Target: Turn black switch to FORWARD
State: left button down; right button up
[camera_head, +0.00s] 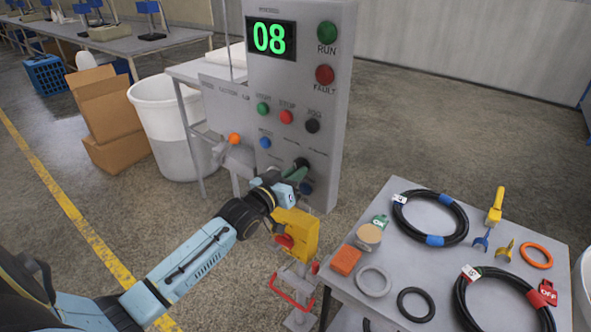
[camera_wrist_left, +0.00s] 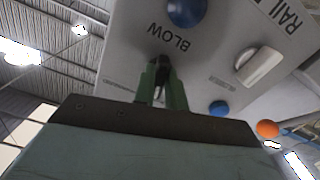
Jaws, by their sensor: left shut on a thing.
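The grey control panel (camera_head: 337,90) stands upright in the head view, with a green "08" display (camera_head: 270,38). My left gripper (camera_head: 300,172) reaches its lower front. In the left wrist view, the green fingers of my left gripper (camera_wrist_left: 161,85) are closed around the black switch (camera_wrist_left: 161,68), under a "BLOW" label. In the head view the black switch (camera_head: 302,162) shows as a small dark shape at the fingertips. The fingers hide most of it, and I cannot tell which position it points to. My right gripper is not in view.
Beside the switch in the wrist view are a blue knob (camera_wrist_left: 187,10), a silver lever (camera_wrist_left: 259,66) and a blue button (camera_wrist_left: 219,108). A yellow box with a red knob (camera_head: 297,232) stands just below my gripper. A grey table (camera_head: 395,275) with hoses (camera_head: 430,218) is at right.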

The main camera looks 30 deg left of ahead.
pick_arm(q)
jog(key=shift+m+p, duration=0.35)
jog(key=shift+m, duration=0.85)
jog(key=c, duration=1.4)
grip_release()
jog(key=shift+c, duration=0.2)
jog(key=s+a+b, duration=0.1)
jog(key=s, duration=1.2)
jog(key=shift+s, duration=0.2)
jog(key=shift+a, duration=0.1)
